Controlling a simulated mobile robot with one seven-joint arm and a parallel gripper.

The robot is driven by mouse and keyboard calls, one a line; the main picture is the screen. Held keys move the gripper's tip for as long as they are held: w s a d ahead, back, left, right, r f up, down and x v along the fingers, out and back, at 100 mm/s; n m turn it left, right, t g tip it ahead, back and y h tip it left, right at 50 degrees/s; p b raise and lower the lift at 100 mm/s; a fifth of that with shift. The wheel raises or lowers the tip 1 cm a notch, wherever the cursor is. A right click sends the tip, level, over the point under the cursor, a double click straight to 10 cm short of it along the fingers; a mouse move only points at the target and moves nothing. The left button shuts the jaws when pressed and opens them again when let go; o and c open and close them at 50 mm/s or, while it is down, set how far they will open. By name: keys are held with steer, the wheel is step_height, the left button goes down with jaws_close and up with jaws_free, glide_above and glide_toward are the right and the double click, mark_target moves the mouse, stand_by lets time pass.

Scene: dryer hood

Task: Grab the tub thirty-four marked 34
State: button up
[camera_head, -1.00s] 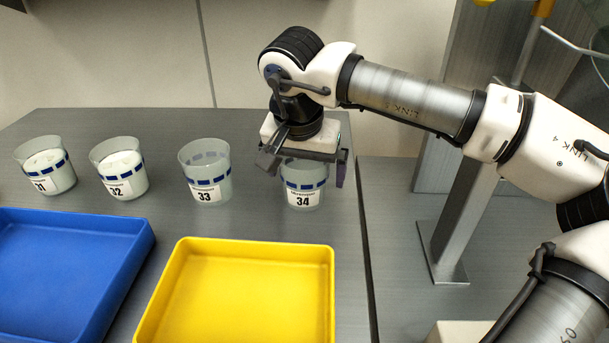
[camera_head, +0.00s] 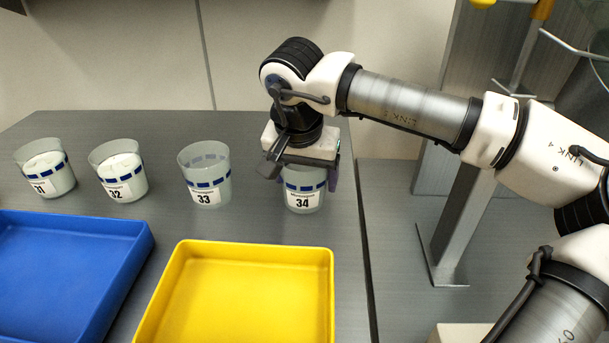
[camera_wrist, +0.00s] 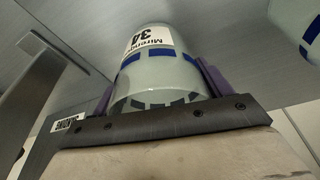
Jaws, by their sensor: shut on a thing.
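The tub marked 34 (camera_head: 304,195) is a translucent cup with a blue-squared band and a white label. It stands upright at the right end of the row on the grey worktop. My gripper (camera_head: 304,177) is over it from above, shut on its upper part, and hides its rim in the head view. In the wrist view the tub (camera_wrist: 157,72) sits between the two purple fingers of my gripper (camera_wrist: 155,88), one on each side. I see no clear gap between the tub's base and the worktop.
Tub 33 (camera_head: 205,180) stands just left, with tubs 32 (camera_head: 120,178) and 31 (camera_head: 46,175) farther left. A yellow tray (camera_head: 240,290) lies in front, and a blue tray (camera_head: 65,270) at front left. The worktop's right edge is close to tub 34. A metal post (camera_head: 458,215) stands beyond it.

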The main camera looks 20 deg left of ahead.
step_height(320, 180, up, 28)
steer(key=p, duration=0.6)
